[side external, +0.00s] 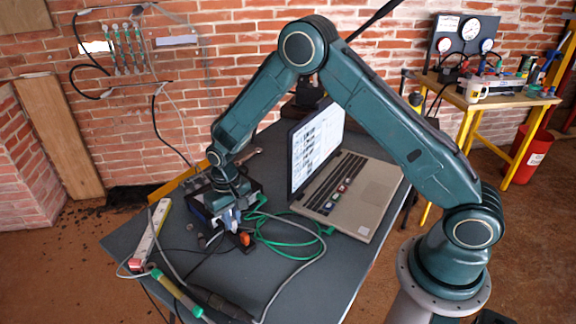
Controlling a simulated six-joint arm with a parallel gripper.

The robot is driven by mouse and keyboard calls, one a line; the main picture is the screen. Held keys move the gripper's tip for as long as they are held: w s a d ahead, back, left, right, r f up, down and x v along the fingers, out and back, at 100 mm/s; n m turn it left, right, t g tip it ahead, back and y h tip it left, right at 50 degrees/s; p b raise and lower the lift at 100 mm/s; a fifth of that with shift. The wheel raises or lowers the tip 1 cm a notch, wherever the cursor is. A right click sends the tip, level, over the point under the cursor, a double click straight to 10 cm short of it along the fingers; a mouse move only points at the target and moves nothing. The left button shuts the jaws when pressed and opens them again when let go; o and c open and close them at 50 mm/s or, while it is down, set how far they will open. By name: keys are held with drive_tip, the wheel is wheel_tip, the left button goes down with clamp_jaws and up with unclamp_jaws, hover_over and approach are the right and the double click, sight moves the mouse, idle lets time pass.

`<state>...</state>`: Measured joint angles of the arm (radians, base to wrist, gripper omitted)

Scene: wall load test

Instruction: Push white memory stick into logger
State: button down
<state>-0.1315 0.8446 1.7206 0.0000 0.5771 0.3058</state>
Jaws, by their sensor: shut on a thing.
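My gripper (233,222) points down near the left end of the grey table, in front of a dark box with blue edging, which looks like the logger (199,211). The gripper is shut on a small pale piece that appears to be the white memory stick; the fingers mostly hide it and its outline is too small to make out. My wrist covers much of the logger. Its port is hidden, and I cannot tell whether the stick touches it.
An open laptop (372,194) stands right of the gripper. Green cables (283,242) loop across the table between them. A small orange-topped part (245,239) lies close to the fingers. A white power strip (150,235) and a yellow-green handled tool (176,292) lie left and in front.

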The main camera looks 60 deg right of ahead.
drive_tip(key=shift+r, duration=2)
drive_tip(key=shift+w, duration=0.1)
drive_tip(key=shift+w+d+m, duration=0.4)
drive_tip(key=shift+w+m, duration=0.2)
drive_tip(key=shift+m, duration=0.1)
drive_tip(key=w+d+m, duration=0.1)
drive_tip(key=w+m, duration=0.1)
drive_tip(key=w+d+m, duration=0.4)
drive_tip(key=shift+r+m, duration=0.3)
drive_tip(key=shift+r, duration=0.05)
drive_tip(key=w+d+m, duration=0.1)
drive_tip(key=d+m, duration=0.1)
drive_tip(key=w+d+m, duration=0.2)
drive_tip(key=m, duration=0.1)
drive_tip(key=w+d+r+m, duration=0.1)
drive_tip(key=w+d+m, duration=0.1)
drive_tip(key=d+m, duration=0.1)
drive_tip(key=shift+d, duration=0.1)
drive_tip(key=shift+w+d+r+m, duration=0.1)
drive_tip(key=shift+w+d+m, duration=0.1)
drive_tip(key=shift+d+m, duration=0.25)
drive_tip(key=shift+w+d+r+m, duration=0.15)
drive_tip(key=shift+d+m, duration=0.15)
drive_tip(key=shift+m, duration=0.25)
drive_tip(key=shift+f, duration=0.2)
drive_tip(key=shift+f, duration=1.25)
